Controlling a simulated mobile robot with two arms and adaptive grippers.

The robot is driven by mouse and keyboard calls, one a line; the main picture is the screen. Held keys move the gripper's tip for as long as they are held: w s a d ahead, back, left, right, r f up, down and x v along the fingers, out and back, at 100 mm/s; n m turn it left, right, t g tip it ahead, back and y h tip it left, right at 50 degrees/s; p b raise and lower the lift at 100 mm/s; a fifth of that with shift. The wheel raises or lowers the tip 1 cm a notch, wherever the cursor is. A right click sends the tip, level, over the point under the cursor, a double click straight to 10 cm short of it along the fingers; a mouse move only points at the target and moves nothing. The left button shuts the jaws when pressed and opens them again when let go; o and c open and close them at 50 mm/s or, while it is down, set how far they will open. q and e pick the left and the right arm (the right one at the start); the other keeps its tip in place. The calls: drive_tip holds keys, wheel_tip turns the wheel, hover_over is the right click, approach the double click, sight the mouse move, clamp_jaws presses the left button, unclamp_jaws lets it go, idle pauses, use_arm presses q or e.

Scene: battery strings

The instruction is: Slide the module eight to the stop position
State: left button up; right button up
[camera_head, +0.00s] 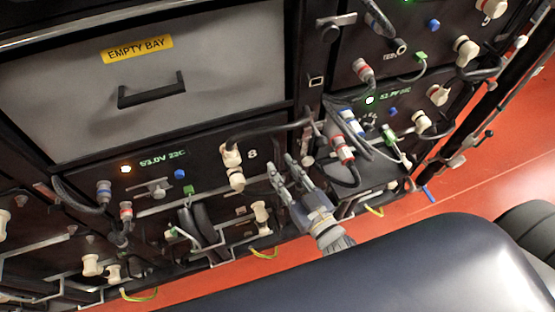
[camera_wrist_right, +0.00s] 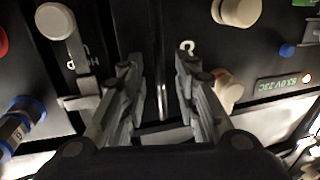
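Module eight (camera_head: 215,160) is a dark front panel under the empty bay, with a white 8, a green 53.0V 23C readout and a lit orange lamp. White plugs (camera_head: 233,165) and a black cable sit near its right end. My right gripper (camera_head: 283,170) is in front of the panel's lower right corner, to the right of the 8. In the right wrist view its two fingers (camera_wrist_right: 158,68) stand apart with dark panel and a thin metal edge behind the gap. I cannot tell whether they touch anything. The 8 is partly hidden there. My left gripper is not in view.
A grey EMPTY BAY cover (camera_head: 220,65) with a black handle is above. Neighbouring modules to the right carry several cables and red and blue plugs (camera_head: 343,150) close to my right gripper. Brackets and plugs fill the row below. The red floor (camera_head: 490,170) shows at right.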

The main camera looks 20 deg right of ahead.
drive_tip(key=shift+x, duration=1.5)
clamp_jaws()
